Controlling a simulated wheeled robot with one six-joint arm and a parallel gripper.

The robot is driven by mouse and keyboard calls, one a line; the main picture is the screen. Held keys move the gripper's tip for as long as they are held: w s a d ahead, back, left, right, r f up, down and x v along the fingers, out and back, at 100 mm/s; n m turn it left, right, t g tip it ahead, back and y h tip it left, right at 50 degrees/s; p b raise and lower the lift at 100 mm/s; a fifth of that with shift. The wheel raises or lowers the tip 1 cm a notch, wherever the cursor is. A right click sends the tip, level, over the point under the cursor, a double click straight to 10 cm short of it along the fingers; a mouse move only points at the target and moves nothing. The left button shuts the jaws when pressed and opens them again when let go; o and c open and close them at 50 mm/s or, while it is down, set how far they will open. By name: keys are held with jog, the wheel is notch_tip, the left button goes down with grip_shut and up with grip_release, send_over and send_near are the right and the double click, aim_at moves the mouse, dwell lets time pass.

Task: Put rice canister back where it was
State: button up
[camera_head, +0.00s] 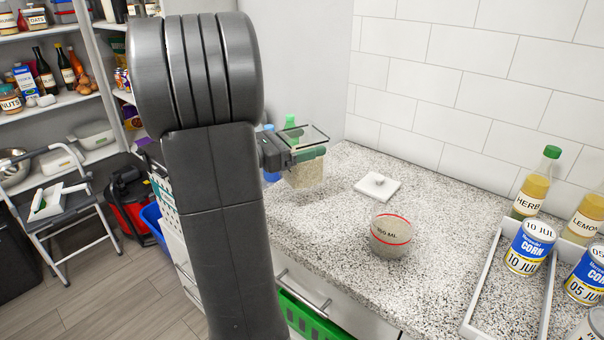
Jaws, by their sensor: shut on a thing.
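My gripper (301,156) is at the left part of the counter and is shut on the rice canister (307,174). The canister is a clear, square-rimmed container with beige grains in its lower part. Part of it is hidden by the gripper and my arm. I cannot tell whether its base touches the counter. A white square lid with a knob (377,187) lies on the counter to the right of the canister. A clear measuring cup (391,237) with a red line and "150 ML" stands nearer the front.
A white-rimmed tray (552,291) at the right holds corn cans (529,248); bottles (535,186) stand by the tiled wall. Green and blue items (290,122) show behind the gripper. The speckled counter (330,222) is clear around the cup. Shelves and a step stool are at left.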

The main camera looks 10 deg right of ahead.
aim_at(303, 166)
jog(key=shift+f+b, duration=0.35)
jog(key=shift+f, duration=2.5)
jog(key=shift+f, duration=0.1)
jog(key=o, duration=1)
jog(key=shift+f, duration=0.1)
jog(key=shift+c, duration=0.2)
jog(key=shift+a+r, duration=0.1)
jog(key=shift+r, duration=0.1)
jog(key=v, duration=1.2)
